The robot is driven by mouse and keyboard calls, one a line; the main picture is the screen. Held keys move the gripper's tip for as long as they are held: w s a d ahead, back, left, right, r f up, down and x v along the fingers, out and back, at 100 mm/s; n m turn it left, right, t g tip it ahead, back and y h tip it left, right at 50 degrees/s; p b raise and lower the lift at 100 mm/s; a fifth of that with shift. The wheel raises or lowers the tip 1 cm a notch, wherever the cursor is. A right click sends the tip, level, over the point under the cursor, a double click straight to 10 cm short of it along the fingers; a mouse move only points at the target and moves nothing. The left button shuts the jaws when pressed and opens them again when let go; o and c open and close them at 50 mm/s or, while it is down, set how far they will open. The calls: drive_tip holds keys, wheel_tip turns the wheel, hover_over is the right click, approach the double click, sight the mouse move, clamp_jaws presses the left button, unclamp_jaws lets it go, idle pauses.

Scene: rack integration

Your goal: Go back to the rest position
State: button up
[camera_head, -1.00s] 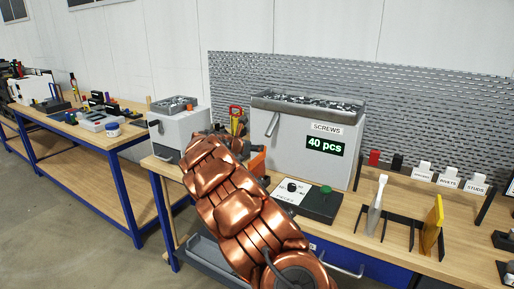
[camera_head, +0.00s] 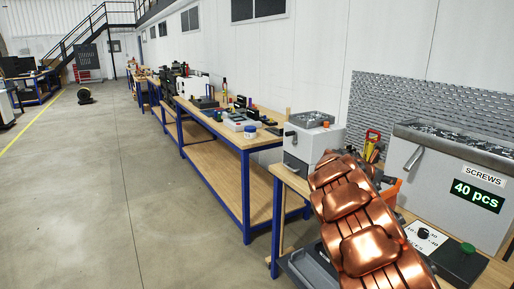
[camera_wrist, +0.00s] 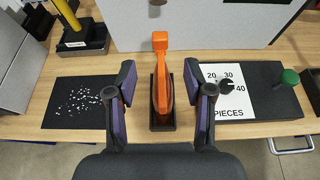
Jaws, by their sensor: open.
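My gripper (camera_wrist: 160,98) is open in the wrist view, with its two dark fingers apart. An orange upright tool (camera_wrist: 163,70) stands in a black holder (camera_wrist: 153,118) on the wooden bench. From this view it appears between the fingers; I cannot tell how far beyond them it is. Nothing is seen gripped. In the head view my copper-coloured arm reaches over the bench and hides my gripper.
A screw dispenser (camera_head: 453,190) reading "40 pcs" stands right, with a dial panel (camera_head: 425,237) before it. A black mat (camera_wrist: 78,102) holds small pale bits. A smaller grey box (camera_head: 312,142) stands left. Further benches (camera_head: 228,150) line the wall. Floor (camera_head: 120,200) at left is clear.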

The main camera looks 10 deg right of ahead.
drive_tip(key=s+a+r+m+g+y, duration=0.1)
drive_tip(key=s+a+r+m+g, duration=0.1)
drive_tip(key=s+a+m, duration=0.45)
drive_tip(key=s+a+r+m+g+y, duration=0.1)
drive_tip(key=s+a+m+y, duration=0.2)
drive_tip(key=s, duration=0.7)
drive_tip(key=s+a+f+m+g+y, duration=0.1)
drive_tip(key=s+a+f+m+y, duration=0.2)
drive_tip(key=s+a, duration=0.7)
drive_tip(key=s+a+f+m+g+y, duration=0.1)
drive_tip(key=s+a+f+m+y, duration=0.2)
drive_tip(key=s+a, duration=0.7)
drive_tip(key=s+a+f+m+y, duration=0.2)
drive_tip(key=s+a+f+m, duration=0.3)
drive_tip(key=s+a, duration=0.4)
drive_tip(key=a+m, duration=0.1)
drive_tip(key=a, duration=0.3)
drive_tip(key=shift+s+f+g+y, duration=0.3)
drive_tip(key=shift+s+g+y, duration=0.1)
